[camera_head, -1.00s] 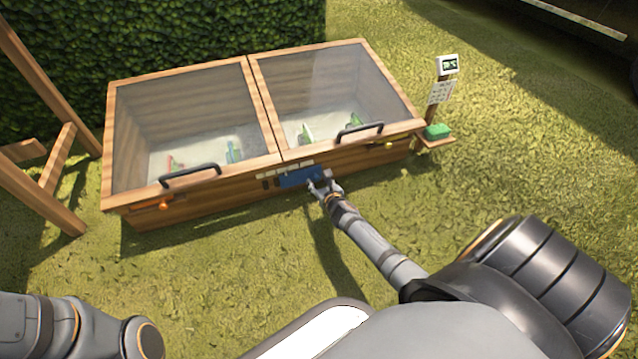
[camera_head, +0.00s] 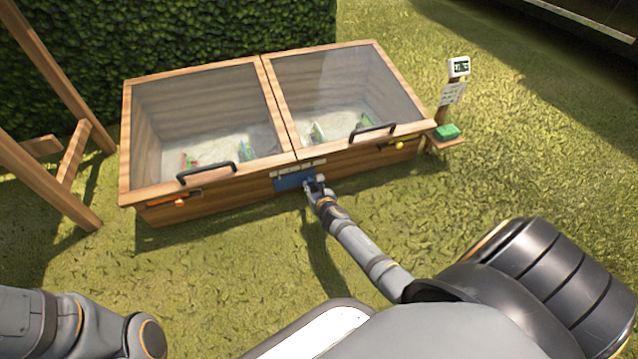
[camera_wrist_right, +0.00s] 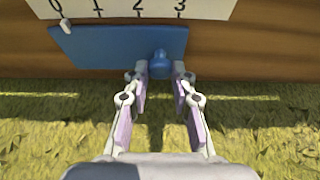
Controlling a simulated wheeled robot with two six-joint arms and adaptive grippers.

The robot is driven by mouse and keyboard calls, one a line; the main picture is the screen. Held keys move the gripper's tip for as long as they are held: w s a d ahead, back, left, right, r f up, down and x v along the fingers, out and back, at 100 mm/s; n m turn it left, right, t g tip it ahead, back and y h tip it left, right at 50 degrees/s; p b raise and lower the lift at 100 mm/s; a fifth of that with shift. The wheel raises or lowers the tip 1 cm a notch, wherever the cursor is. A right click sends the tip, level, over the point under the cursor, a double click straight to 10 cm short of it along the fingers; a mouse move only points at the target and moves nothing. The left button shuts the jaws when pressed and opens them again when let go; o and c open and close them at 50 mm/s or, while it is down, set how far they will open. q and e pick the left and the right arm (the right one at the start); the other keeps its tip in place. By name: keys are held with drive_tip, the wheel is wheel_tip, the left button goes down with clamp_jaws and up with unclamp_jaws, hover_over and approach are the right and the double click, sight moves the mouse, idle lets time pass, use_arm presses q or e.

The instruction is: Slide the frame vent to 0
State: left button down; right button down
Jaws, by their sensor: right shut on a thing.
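The frame vent is a blue sliding plate (camera_head: 288,182) on the front wall of the wooden cold frame (camera_head: 225,197). In the right wrist view, the plate (camera_wrist_right: 105,46) sits under a white scale (camera_wrist_right: 140,7) marked 0 to 3. A small white pointer (camera_wrist_right: 67,26) at the plate's upper left corner stands close to the 0 mark, slightly right of the numeral. My right gripper (camera_head: 314,184) is shut on the plate's blue knob (camera_wrist_right: 158,63), with one finger on each side of it. My left gripper is out of view; only my left arm shows.
Two glazed lids with black handles (camera_head: 207,173) (camera_head: 374,131) cover the frame. An orange knob (camera_head: 180,202) and a yellow knob (camera_head: 399,145) sit on its front. A post with a display (camera_head: 459,67) and a green block (camera_head: 446,131) stands right. Grass in front is open.

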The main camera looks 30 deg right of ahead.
drive_tip(key=shift+a, duration=0.35)
drive_tip(key=c, duration=1.1)
unclamp_jaws()
drive_tip(key=shift+w+a, duration=0.1)
drive_tip(key=shift+s+r, duration=0.1)
drive_tip(key=shift+s, duration=0.2)
drive_tip(key=v, duration=1.1)
drive_tip(key=shift+s, duration=0.25)
drive_tip(key=shift+a, duration=0.1)
